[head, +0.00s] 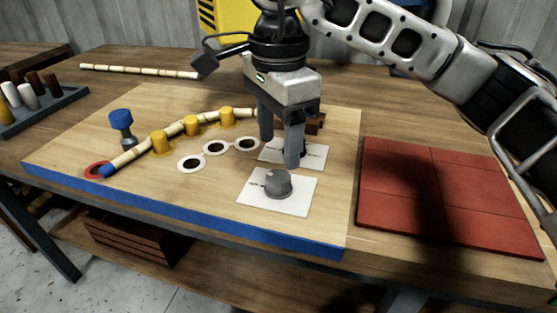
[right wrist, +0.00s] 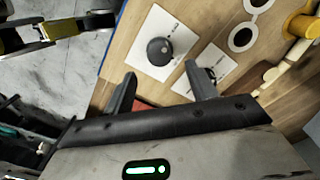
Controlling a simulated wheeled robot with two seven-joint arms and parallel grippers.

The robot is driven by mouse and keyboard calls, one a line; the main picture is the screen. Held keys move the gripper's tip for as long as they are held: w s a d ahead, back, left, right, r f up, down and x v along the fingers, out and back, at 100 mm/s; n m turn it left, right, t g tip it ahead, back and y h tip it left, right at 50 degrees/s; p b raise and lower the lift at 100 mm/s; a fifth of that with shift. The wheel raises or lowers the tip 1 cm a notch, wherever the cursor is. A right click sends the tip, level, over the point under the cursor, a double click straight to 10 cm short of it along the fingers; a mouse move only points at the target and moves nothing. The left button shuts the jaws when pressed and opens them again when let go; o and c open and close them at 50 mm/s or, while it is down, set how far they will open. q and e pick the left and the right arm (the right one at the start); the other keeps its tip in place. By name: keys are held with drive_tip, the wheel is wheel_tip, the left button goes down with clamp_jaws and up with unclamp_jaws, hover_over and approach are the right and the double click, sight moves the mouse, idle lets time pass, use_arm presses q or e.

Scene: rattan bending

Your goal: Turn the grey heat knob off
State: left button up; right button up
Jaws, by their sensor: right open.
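The grey heat knob (head: 278,183) sits on a white square plate (head: 300,205) near the front right of the wooden board. It also shows in the right wrist view (right wrist: 159,50), ahead of the fingers and apart from them. My right gripper (head: 279,148) is open and points down, above and just behind the knob; it also shows in the right wrist view (right wrist: 160,90). Nothing is between its fingers. A second white plate (head: 318,158) lies behind, partly hidden by a finger, with a dark part on it. My left gripper is not clearly seen in the head view.
Red tiles (head: 450,195) lie to the right. A straight rattan pole (head: 140,70) lies behind. The board's blue front edge (head: 190,219) is clear.

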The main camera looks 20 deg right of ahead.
sight(279, 177)
use_arm(q)
drive_tip(key=shift+w+r+p, duration=0.15)
drive_tip(key=shift+r+p, duration=0.2)
drive_tip(key=shift+p, duration=0.5)
use_arm(e)
wheel_tip(279, 177, up, 9)
drive_tip(key=shift+r, duration=0.15)
drive_tip(key=shift+s, duration=0.1)
